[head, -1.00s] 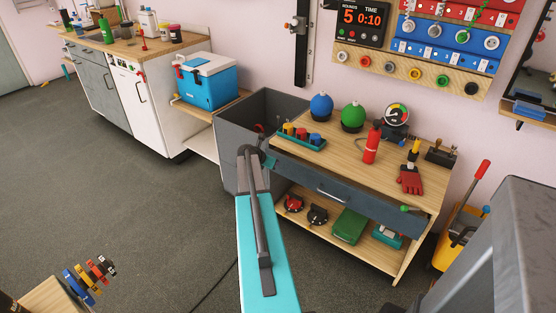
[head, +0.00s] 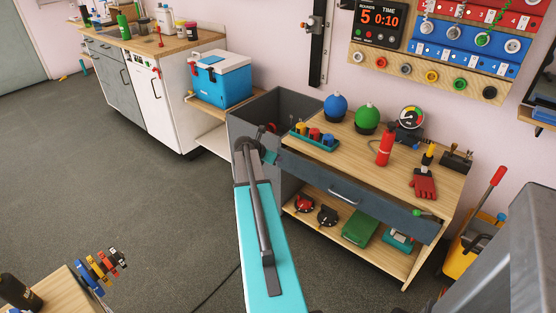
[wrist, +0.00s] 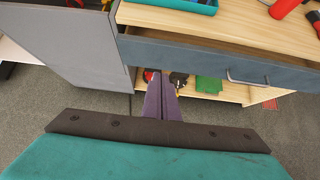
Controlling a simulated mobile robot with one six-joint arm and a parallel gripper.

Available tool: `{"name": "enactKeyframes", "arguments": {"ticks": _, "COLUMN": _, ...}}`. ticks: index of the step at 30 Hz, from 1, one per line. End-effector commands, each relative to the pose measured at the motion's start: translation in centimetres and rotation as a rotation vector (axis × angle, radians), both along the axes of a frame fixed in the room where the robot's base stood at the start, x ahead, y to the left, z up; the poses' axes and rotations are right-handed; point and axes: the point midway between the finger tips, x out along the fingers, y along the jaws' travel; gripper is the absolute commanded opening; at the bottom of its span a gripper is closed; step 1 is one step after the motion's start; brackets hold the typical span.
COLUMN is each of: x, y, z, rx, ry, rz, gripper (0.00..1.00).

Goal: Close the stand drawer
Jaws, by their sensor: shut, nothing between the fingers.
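The stand (head: 425,185) is a wooden table with a lower shelf. Its blue-grey drawer (head: 380,212) has a metal bar handle (head: 343,196). The drawer front stands a little out from under the tabletop, with a dark gap behind its top edge. In the wrist view the drawer front (wrist: 200,60) runs across the top, with its handle (wrist: 247,79) at the right. My gripper (wrist: 162,82) is shut and empty, its purple fingers together just below the drawer's left part in the picture. Whether they touch it I cannot tell. In the head view my arm hides the fingers.
A tall grey bin (head: 245,125) stands against the stand's left side, close to my arm. A yellow bucket (head: 460,258) is at right. The floor at left is clear.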

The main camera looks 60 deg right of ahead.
Motion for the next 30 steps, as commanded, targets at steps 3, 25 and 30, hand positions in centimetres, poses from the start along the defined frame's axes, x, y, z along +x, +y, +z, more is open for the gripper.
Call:
{"name": "enactKeyframes", "arguments": {"ticks": 3, "x": 0.0, "y": 0.0, "z": 0.0, "rx": 0.0, "ry": 0.0, "rz": 0.0, "gripper": 0.0}}
{"name": "enactKeyframes", "arguments": {"ticks": 25, "x": -2.6, "y": 0.2, "z": 0.2, "rx": -0.059, "ry": -0.246, "rz": -0.375, "gripper": 0.17}}
{"name": "enactKeyframes", "arguments": {"ticks": 30, "x": -4.3, "y": 0.2, "z": 0.7, "rx": -0.122, "ry": -0.331, "rz": -0.542, "gripper": 0.17}}
